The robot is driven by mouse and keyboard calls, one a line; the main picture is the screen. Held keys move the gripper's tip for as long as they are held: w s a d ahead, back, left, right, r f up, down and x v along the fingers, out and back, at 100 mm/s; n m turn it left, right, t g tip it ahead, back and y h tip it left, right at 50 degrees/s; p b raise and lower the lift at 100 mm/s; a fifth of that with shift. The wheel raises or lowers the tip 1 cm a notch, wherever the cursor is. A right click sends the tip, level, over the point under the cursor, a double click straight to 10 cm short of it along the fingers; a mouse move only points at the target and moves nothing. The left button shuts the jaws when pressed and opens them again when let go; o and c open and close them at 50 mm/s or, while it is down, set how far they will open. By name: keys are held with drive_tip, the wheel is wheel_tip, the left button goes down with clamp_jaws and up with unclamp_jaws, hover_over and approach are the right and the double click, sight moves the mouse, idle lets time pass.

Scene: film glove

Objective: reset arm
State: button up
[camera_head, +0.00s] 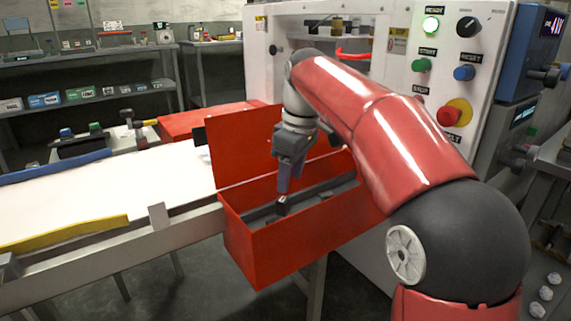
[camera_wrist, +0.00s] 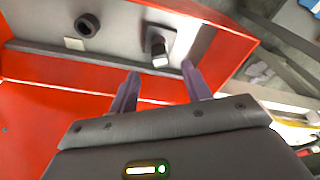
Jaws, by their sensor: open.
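My red arm (camera_head: 390,120) reaches from the right over an open red box. My gripper (camera_head: 283,196) points down into the left part of the box. In the wrist view, its two purple-grey fingers (camera_wrist: 160,80) are apart with nothing between them. A small dark part with a pale tip (camera_wrist: 160,50) lies in the box just beyond the fingertips, apart from them as far as I can tell. In the head view, a small dark and pale piece (camera_head: 284,205) shows right under the fingertips.
The red box (camera_head: 262,262) has a raised lid (camera_head: 238,150) behind the gripper and a grey floor. A black ring (camera_wrist: 87,25) and a small pale square (camera_wrist: 74,43) are inside. A white belt (camera_head: 100,195) lies left; a control panel (camera_head: 440,70) stands right.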

drive_tip(key=s+d+f+m+t+h, duration=0.1)
drive_tip(key=s+d+m, duration=0.35)
drive_tip(key=s, duration=0.25)
drive_tip(key=s+d+f+m+t, duration=0.25)
drive_tip(key=s+d, duration=0.25)
drive_tip(key=s, duration=0.3)
drive_tip(key=s+d+f+m+t, duration=0.1)
drive_tip(key=s+d+f+m, duration=0.3)
drive_tip(key=s+f, duration=0.5)
drive_tip(key=shift+s+d+m+h, duration=0.2)
drive_tip(key=shift+s+m+h, duration=0.1)
drive_tip(key=shift+s+m, duration=0.45)
